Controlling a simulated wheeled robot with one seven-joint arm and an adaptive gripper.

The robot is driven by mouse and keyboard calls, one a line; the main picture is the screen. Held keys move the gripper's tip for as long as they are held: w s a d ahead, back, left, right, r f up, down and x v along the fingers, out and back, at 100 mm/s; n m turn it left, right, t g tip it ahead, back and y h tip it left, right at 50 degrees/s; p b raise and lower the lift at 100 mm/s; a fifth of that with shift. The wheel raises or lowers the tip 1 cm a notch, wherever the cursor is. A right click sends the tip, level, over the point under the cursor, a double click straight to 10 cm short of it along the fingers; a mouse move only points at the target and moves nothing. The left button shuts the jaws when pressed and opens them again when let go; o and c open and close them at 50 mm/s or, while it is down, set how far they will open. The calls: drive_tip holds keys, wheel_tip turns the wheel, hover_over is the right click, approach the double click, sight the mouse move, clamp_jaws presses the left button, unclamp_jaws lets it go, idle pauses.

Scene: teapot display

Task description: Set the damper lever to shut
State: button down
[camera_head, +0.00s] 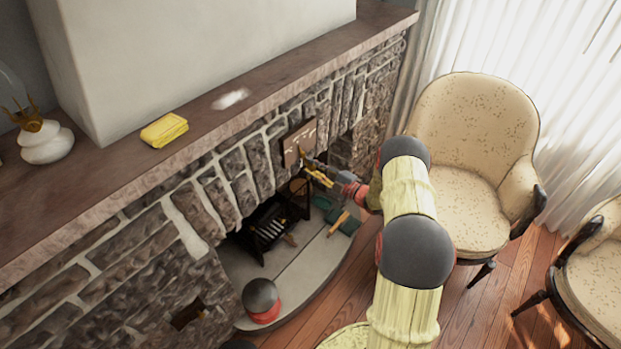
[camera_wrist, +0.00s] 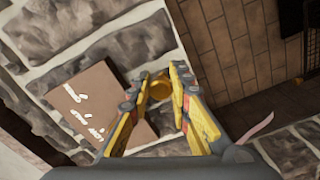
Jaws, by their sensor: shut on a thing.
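The damper lever shows as a round brass knob (camera_wrist: 160,90) in the wrist view, between my fingertips. My gripper (camera_wrist: 161,84) is closed around this knob.
The stone fireplace wall (camera_head: 240,180) is close behind my gripper. A wooden mantel (camera_head: 120,180) with a yellow cloth (camera_head: 165,130) and a white lamp (camera_head: 45,142) runs above. A black grate (camera_head: 268,228) stands below. A cream armchair (camera_head: 472,200) is at the right.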

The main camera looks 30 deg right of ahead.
drive_tip(key=shift+w+d+r+n+b, duration=0.15)
drive_tip(key=shift+d+r+n+b, duration=0.15)
drive_tip(key=shift+n+b, duration=0.5)
drive_tip(key=shift+w+d+r+n+b, duration=0.1)
drive_tip(key=shift+d+r+n+b, duration=0.15)
drive_tip(key=shift+d+n+b, duration=0.45)
drive_tip(key=shift+w+d+r+n+b, duration=0.2)
drive_tip(key=shift+n+b, duration=0.35)
drive_tip(key=shift+n, duration=0.45)
drive_tip(key=shift+a, duration=0.15)
drive_tip(key=c, duration=1.8)
unclamp_jaws()
drive_tip(key=shift+a+r, duration=0.1)
drive_tip(key=shift+c, duration=0.2)
drive_tip(key=shift+o, duration=0.9)
drive_tip(key=shift+d, duration=0.2)
drive_tip(key=v, duration=1.2)
